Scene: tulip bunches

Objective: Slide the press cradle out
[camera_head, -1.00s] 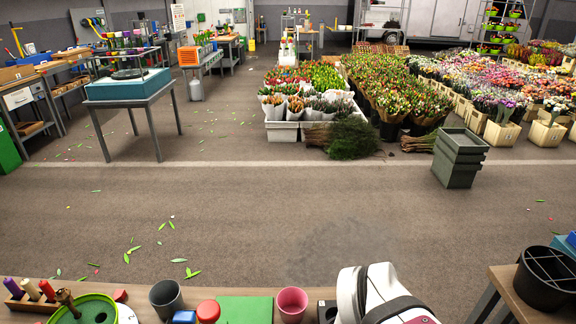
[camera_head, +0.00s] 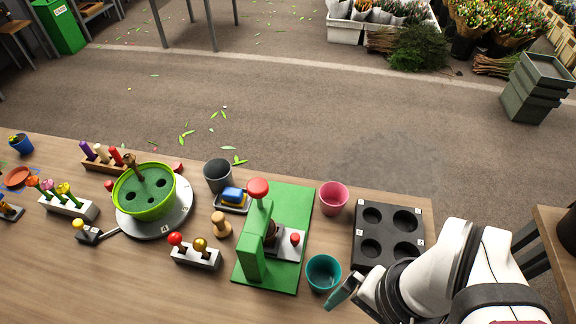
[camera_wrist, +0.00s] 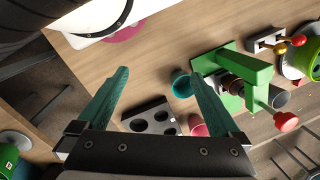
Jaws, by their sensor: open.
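The press stands on a green base plate (camera_head: 305,210), with a green upright (camera_head: 253,245) and a red-topped plunger (camera_head: 258,188). Its cradle (camera_head: 288,244) is a light grey slide with a red knob (camera_head: 295,238) at its right end. A dark brown pot-like thing (camera_head: 271,233) sits at the cradle's left end, partly hidden by the press. My gripper (camera_head: 345,289) is right of the press, below the teal cup, apart from the cradle. In the wrist view my gripper (camera_wrist: 160,85) is open, with nothing between its teal fingers. The press (camera_wrist: 238,75) shows there to the right.
A teal cup (camera_head: 323,273) and a pink cup (camera_head: 333,197) stand right of the press, near the cradle's knob side. A black tray with round holes (camera_head: 362,240) lies farther right.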

